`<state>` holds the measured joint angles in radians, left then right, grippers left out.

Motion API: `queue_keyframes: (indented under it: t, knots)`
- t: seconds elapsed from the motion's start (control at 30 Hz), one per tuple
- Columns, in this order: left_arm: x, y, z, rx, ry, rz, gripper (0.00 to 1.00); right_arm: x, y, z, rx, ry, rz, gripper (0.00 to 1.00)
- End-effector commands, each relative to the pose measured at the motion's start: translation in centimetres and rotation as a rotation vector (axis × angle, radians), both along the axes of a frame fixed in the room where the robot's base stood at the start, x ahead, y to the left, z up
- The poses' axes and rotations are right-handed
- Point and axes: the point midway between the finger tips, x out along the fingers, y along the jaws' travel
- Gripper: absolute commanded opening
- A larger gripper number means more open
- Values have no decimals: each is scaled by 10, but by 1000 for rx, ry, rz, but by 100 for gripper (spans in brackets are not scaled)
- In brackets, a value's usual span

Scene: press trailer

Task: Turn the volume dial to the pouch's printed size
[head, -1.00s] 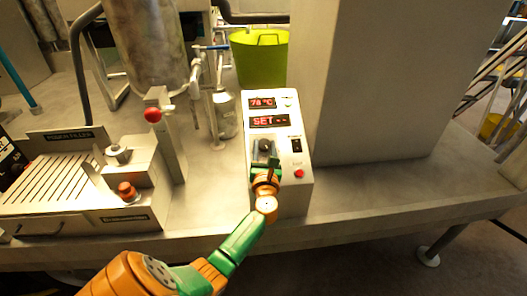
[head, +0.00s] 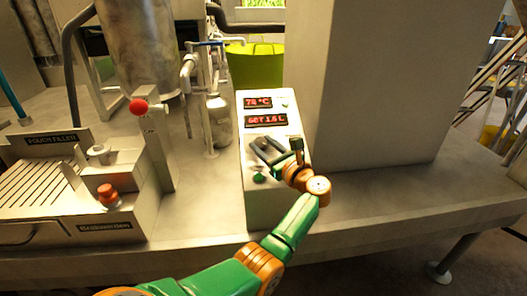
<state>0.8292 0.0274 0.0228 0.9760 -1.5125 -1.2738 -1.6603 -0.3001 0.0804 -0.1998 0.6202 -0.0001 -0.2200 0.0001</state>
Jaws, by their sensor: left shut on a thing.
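The volume dial sits on the sloped face of a pale control box (head: 287,103), mostly hidden by my left gripper (head: 264,150). The gripper comes in from the lower right of the dial, its dark fingers shut on it. A lower red display (head: 266,121) on the box reads SET and a value that looks like 1.5 L; its last digit is slightly unclear. An upper display (head: 258,103) shows a temperature in the seventies °C. I cannot make out a pouch or its printed size. My right gripper is not in view.
A pouch filler (head: 50,185) with a slatted tray and orange-red knob (head: 108,194) stands at left. A red-ball lever (head: 139,106) and a metal bottle (head: 219,121) stand between it and the box. A lime bucket (head: 257,67) is behind; a grey pillar (head: 375,80) is right.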

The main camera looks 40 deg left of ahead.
Motion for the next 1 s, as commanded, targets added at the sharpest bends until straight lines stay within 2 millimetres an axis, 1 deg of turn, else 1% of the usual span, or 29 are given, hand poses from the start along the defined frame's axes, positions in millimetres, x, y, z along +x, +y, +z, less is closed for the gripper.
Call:
queue_keyframes:
  t: [0.47, 0.5, 0.53, 0.77, 0.83, 0.87, 1.0]
  knots:
    - [0, 0, 0, -4, -3, 12, 0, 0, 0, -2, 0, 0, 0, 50]
    - [0, 0, 0, -4, -3, 11, 59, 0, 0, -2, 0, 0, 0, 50]
    - [0, 0, 0, -4, -3, 11, 60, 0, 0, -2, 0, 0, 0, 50]
    - [0, 0, 0, -4, -3, 10, 60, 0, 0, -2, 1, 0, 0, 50]
    - [-1, -3, 0, -3, -3, 9, 60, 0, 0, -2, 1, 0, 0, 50]
    - [-1, -7, -1, -3, -3, 8, 60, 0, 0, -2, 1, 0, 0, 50]
    - [-9, -37, -2, -4, -4, 6, 60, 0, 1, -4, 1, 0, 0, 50]
